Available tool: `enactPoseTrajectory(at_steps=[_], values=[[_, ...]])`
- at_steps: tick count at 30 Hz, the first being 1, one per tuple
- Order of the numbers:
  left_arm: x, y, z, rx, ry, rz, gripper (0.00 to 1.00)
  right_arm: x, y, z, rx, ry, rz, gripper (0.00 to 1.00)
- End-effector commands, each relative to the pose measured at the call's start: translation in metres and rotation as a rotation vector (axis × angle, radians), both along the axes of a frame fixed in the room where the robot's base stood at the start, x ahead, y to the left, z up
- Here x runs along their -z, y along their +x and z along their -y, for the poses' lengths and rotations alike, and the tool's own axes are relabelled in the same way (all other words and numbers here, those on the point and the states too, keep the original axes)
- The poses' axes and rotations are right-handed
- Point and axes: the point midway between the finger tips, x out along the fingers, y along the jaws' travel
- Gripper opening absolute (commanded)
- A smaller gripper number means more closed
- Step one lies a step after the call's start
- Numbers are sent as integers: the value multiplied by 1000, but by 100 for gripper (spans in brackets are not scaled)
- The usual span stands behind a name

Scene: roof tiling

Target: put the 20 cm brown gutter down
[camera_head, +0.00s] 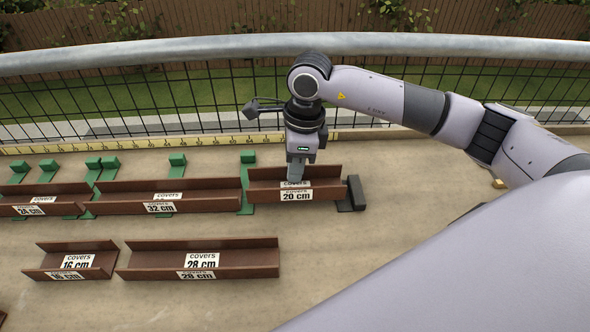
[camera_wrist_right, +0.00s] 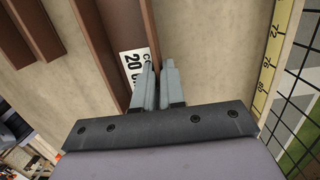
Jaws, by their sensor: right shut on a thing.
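The 20 cm brown gutter (camera_head: 262,190) is at the right end of the back row in the head view, next to the 32 cm gutter (camera_head: 120,199). Its label reads "covers 20 cm". My right gripper (camera_head: 295,178) comes down onto it from above and is shut on its wall. In the right wrist view the two fingers of the right gripper (camera_wrist_right: 165,90) are close together at the brown gutter (camera_wrist_right: 122,60), over its white label. Whether the gutter rests on its support or hangs just above it is hard to tell. My left gripper is not in view.
A dark end block (camera_head: 356,193) stands just right of the gutter. Green brackets (camera_head: 247,158) and a yellow measuring strip (camera_head: 210,142) lie behind the row. The 24 cm (camera_head: 50,205), 16 cm (camera_head: 70,262) and 28 cm (camera_head: 200,262) gutters lie left and in front. The front right surface is clear.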

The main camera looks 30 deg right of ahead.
Motion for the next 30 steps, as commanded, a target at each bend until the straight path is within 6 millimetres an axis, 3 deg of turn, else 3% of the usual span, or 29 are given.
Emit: enactPoseTrajectory(at_steps=[3, 18, 19, 21, 30], values=[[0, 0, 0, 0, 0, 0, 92, 14, 0, 0, 0, 1, 0, 0], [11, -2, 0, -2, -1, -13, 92, 23, 0, 0, -1, 0, 1, 0], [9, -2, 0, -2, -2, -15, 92, 21, 0, 0, -1, 0, 1, 19], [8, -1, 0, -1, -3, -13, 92, 21, 0, 0, -1, 1, 1, 35], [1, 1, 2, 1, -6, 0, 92, 20, 0, 0, -1, 0, 0, 35]])
